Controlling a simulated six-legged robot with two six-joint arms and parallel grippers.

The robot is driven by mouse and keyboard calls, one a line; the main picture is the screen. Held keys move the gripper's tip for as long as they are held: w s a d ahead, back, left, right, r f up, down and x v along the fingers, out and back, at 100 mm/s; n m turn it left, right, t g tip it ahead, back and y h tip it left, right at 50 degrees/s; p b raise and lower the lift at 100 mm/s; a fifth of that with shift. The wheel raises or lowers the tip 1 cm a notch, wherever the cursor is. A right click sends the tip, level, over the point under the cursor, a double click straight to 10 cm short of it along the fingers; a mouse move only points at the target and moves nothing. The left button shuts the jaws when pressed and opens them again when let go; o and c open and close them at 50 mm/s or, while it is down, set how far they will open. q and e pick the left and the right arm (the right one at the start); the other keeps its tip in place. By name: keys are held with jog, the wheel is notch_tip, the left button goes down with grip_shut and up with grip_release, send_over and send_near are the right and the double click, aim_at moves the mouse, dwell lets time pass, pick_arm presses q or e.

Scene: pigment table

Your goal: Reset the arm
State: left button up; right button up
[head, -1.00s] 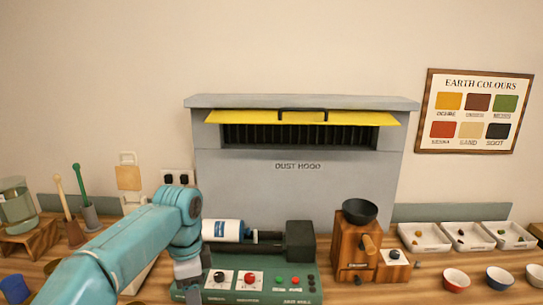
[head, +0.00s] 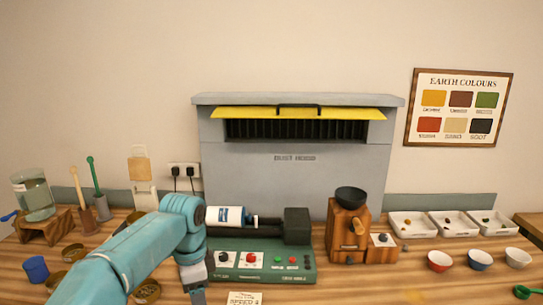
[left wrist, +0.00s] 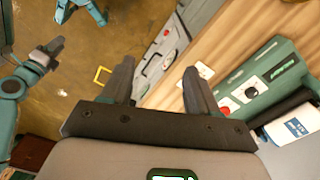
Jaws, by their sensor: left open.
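My left arm comes in from the left in the head view, and its gripper (head: 196,295) hangs in front of the green mill machine (head: 262,262), partly cut off by the bottom edge. In the left wrist view the two dark fingers of my left gripper (left wrist: 158,85) stand wide apart with nothing between them. The machine, with its white-and-blue jar (left wrist: 290,127), lies to the right there. What looks like my right gripper (left wrist: 47,52) shows small at the left of the left wrist view, over the floor; its jaw gap is unclear. It is outside the head view.
A grey dust hood (head: 300,185) stands behind the machine. A wooden grinder (head: 348,230) stands right of it, with white trays (head: 413,226) and small bowls (head: 440,260) further right. A jar (head: 34,195), pestles and a blue cup (head: 36,268) stand at the left.

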pick_arm(q)
jog(key=s+d+f+n+h, duration=0.1)
jog(key=s+d+f+n, duration=0.15)
jog(key=f, duration=0.95)
jog(key=s+d+f+n+h, duration=0.15)
jog(key=s+f+n, duration=0.25)
jog(key=f, duration=0.9)
jog(key=s+f+n, duration=0.4)
jog(key=s, duration=0.6)
jog(key=s+f+n+h, duration=0.1)
jog(key=s+f+n, duration=0.4)
jog(key=s, duration=0.5)
jog(key=shift+s+f, duration=0.25)
jog(key=shift+s, duration=0.1)
pick_arm(e)
jog(key=shift+w+f, duration=0.1)
jog(key=shift+w, duration=0.25)
pick_arm(q)
jog(key=shift+s, duration=0.1)
pick_arm(e)
jog(key=shift+s, duration=0.15)
